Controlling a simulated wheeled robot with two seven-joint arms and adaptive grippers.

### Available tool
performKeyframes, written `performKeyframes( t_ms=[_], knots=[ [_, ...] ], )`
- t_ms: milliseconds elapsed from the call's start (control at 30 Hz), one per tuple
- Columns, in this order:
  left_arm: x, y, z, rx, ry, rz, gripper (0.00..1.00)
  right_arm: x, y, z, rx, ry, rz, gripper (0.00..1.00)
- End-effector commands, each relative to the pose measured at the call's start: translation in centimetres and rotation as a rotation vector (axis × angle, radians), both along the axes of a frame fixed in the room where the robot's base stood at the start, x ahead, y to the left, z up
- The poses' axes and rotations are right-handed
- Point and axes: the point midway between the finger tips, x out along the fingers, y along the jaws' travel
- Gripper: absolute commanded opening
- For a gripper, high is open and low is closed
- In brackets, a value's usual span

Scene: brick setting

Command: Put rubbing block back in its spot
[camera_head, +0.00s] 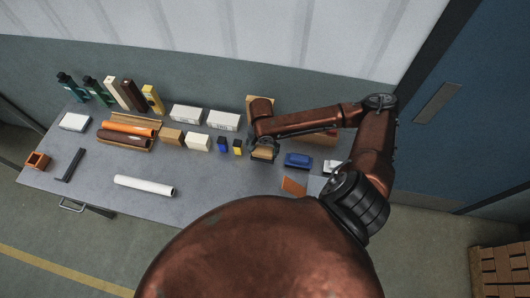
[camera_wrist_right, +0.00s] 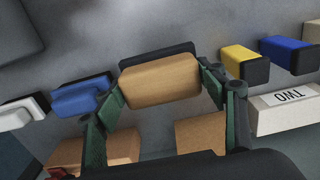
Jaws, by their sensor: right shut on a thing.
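The rubbing block (camera_wrist_right: 160,80) is a tan wooden block with a dark layer along its far side. It sits between the two green fingers of my right gripper (camera_wrist_right: 162,95), which is shut on it. In the head view the right gripper (camera_head: 264,147) is over the back part of the grey table, and the tan block (camera_head: 263,154) shows just below it. I cannot tell whether the block touches the table. My left gripper is not in view.
A blue block (camera_head: 298,160) and a white one (camera_head: 332,167) lie right of the gripper. Small blue (camera_head: 222,144) and yellow (camera_head: 238,147) blocks stand close on its left. White boxes (camera_head: 223,121) stand behind.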

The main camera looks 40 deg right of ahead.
Motion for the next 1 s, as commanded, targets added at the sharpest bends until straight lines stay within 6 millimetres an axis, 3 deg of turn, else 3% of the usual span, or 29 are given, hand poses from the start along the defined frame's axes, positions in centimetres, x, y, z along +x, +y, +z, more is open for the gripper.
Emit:
performKeyframes(
  t_ms=[200, 367, 600, 933, 967, 1000],
  knots=[
    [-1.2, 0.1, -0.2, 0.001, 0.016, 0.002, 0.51, 0.9, -1.3, -1.8, 0.0, -0.004, 0.001, 0.38],
    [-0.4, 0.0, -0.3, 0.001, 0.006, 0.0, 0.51, 1.2, -2.0, -2.7, -0.001, -0.002, 0.0, 0.38],
    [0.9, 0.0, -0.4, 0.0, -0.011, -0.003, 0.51, 1.3, -2.1, -5.9, 0.0, -0.003, 0.001, 0.38],
    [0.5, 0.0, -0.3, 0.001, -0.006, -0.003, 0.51, 1.3, -2.0, -6.1, 0.0, -0.002, 0.001, 0.38],
    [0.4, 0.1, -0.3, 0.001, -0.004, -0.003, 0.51, 1.2, -2.0, -6.1, 0.001, -0.002, 0.001, 0.65],
    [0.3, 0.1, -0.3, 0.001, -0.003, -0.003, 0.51, 1.3, -2.1, -6.1, 0.0, -0.002, 0.001, 0.68]
  ],
)
